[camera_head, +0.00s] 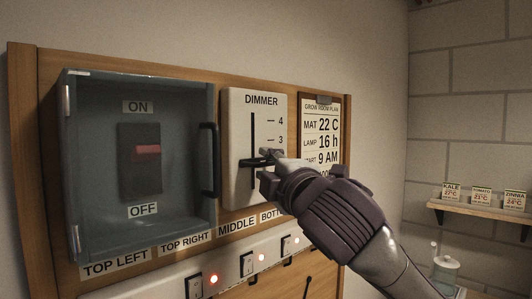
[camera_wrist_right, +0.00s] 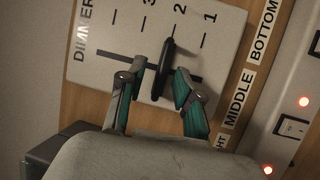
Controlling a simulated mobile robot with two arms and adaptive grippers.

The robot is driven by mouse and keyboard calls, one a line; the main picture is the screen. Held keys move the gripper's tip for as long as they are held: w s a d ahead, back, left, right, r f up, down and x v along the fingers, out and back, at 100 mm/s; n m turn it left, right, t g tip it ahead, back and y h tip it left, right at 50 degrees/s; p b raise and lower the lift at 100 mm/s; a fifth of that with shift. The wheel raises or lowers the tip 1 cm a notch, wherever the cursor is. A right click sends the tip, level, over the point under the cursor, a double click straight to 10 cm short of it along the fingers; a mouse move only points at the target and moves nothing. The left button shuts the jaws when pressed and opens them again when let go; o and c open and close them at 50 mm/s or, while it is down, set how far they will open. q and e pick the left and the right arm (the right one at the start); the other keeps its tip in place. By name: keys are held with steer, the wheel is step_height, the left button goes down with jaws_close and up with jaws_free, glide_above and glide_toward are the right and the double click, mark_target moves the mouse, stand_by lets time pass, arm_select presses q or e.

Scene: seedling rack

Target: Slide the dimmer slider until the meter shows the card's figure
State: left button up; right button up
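The white dimmer panel (camera_head: 237,135) is upright on the wooden board, with a vertical slot and numbered marks. Its dark slider knob (camera_wrist_right: 166,68) is about level with the 2 mark. My right gripper (camera_head: 268,165) is at the panel; in the wrist view the right gripper (camera_wrist_right: 160,70) is open, one finger on each side of the knob. I cannot tell whether either finger touches it. The card (camera_head: 335,125), headed "GROW ROOM PLAN", reads MAT 22 C, LAMP 16 h, START 9 AM; its lower part is hidden by my gripper. No meter is recognisable. My left gripper is out of view.
Below runs a labelled strip with lit rocker switches (camera_head: 194,286). A shelf (camera_head: 480,211) at the right holds seed packets.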

steer(key=shift+w+a+r, duration=0.1)
steer(key=shift+w+a, duration=0.1)
steer(key=shift+w, duration=0.4)
jaws_close()
